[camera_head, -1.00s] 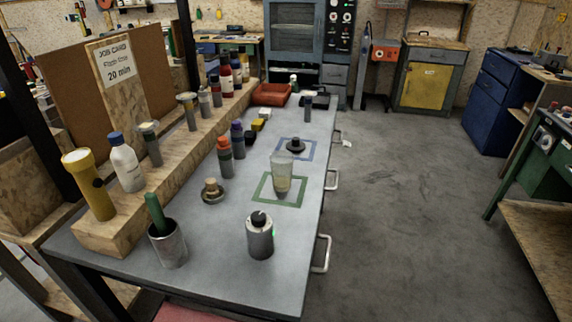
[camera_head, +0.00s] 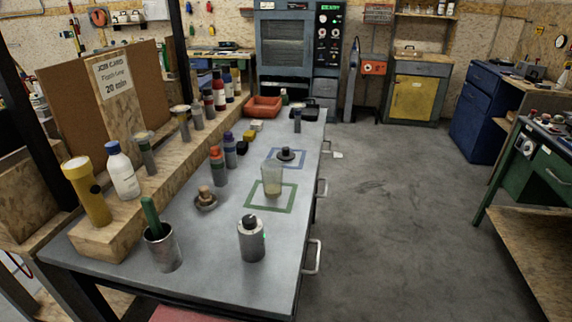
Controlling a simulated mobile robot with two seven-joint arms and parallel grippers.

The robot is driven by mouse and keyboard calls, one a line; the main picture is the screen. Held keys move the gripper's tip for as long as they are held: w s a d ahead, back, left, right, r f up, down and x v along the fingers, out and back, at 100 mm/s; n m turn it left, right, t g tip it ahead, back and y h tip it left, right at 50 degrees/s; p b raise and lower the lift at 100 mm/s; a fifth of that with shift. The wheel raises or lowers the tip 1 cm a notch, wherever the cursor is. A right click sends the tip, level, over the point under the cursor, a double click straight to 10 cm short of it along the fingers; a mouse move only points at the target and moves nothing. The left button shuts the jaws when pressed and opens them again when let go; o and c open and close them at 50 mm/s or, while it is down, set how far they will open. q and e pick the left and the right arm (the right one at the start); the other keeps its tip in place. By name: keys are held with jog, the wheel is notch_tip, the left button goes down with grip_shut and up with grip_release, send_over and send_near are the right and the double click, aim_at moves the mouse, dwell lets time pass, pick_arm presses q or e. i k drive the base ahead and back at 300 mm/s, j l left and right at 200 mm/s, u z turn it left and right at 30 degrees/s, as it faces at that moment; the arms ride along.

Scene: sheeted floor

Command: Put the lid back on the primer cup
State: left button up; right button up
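A clear cup (camera_head: 272,176) with a pale layer at its bottom stands upright in the green taped square (camera_head: 287,209) on the grey bench. It looks open at the top. A dark round lid-like piece (camera_head: 286,154) with a raised knob lies in the blue taped square (camera_head: 301,165) just behind the cup, apart from it. No label shows that tells which is the primer cup. Neither of my grippers is in view.
A grey canister (camera_head: 251,241) with a black knob and a metal pot (camera_head: 163,251) stand at the front of the grey bench (camera_head: 215,280). An orange tray (camera_head: 262,108) is farther back. Open floor lies right.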

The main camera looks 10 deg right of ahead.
aim_at(271, 169)
jog(key=k, duration=0.5)
jog(key=u, duration=1.6)
jog(key=l, duration=1.1)
jog(key=i+l, duration=0.15)
jog(key=l, duration=2.05)
jog(key=i+l, duration=0.15)
jog(key=l, duration=0.95)
